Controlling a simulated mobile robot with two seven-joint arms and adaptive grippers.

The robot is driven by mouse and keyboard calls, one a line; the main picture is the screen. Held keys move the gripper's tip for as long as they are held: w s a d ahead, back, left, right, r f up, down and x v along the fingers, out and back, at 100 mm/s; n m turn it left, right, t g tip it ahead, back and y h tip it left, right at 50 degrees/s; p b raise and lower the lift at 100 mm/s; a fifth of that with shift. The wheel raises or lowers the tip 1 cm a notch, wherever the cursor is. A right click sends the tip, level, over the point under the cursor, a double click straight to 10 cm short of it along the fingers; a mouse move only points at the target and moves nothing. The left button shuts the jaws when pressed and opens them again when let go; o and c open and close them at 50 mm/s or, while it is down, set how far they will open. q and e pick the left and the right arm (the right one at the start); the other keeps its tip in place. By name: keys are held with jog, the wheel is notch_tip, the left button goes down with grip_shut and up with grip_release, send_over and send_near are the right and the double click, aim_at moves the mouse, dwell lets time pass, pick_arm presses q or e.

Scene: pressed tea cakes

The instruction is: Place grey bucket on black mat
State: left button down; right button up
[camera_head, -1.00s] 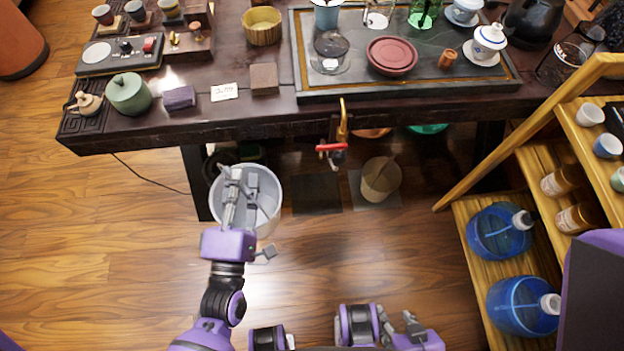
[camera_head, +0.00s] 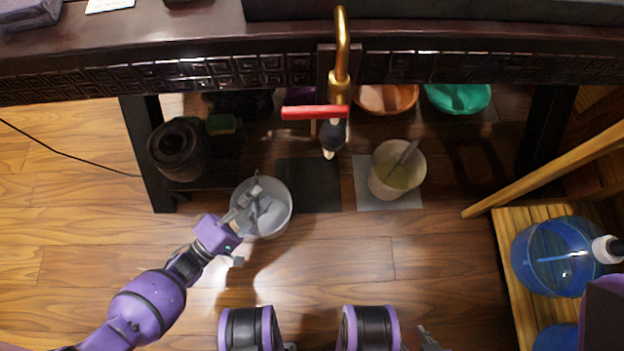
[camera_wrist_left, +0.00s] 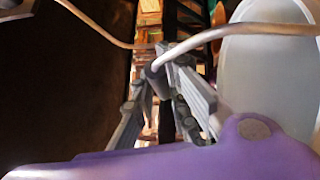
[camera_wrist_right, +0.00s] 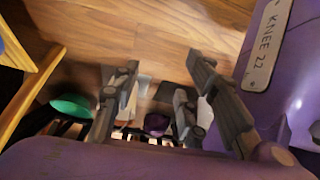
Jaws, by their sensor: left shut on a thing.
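The grey bucket (camera_head: 281,197) is a pale, round pail below the table, just left of the black mat (camera_head: 313,186). My left gripper (camera_head: 250,203) is at the bucket, shut on its thin handle; the bucket's pale side (camera_wrist_left: 270,75) fills the right of the left wrist view, with the handle crossing my left fingers (camera_wrist_left: 155,75). The bucket appears apart from the mat; its base and height above the floor are hidden. The mat is flat and bare. My right gripper (camera_wrist_right: 162,80) is open and empty in the right wrist view.
A cream bucket (camera_head: 397,172) stands on a grey mat (camera_head: 372,199) right of the black mat. A table leg (camera_head: 150,150) and dark pot (camera_head: 180,150) are left. A gold tap (camera_head: 341,60) with red handle hangs above. Wooden shelf (camera_head: 505,230) is right; front floor is clear.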

pick_arm(q)
jog(key=shift+w+f, duration=0.25)
jog(key=shift+f, duration=0.35)
jog(key=w+d+f+b, duration=0.3)
jog(key=w+d+b, duration=0.3)
jog(key=w+d, duration=0.6)
jog(key=shift+d+f+b, duration=0.2)
jog(key=shift+d+b, duration=0.1)
jog(key=shift+d, duration=0.25)
jog(key=shift+f, duration=0.15)
jog(key=c, duration=1.7)
grip_release()
jog(key=shift+c, duration=0.2)
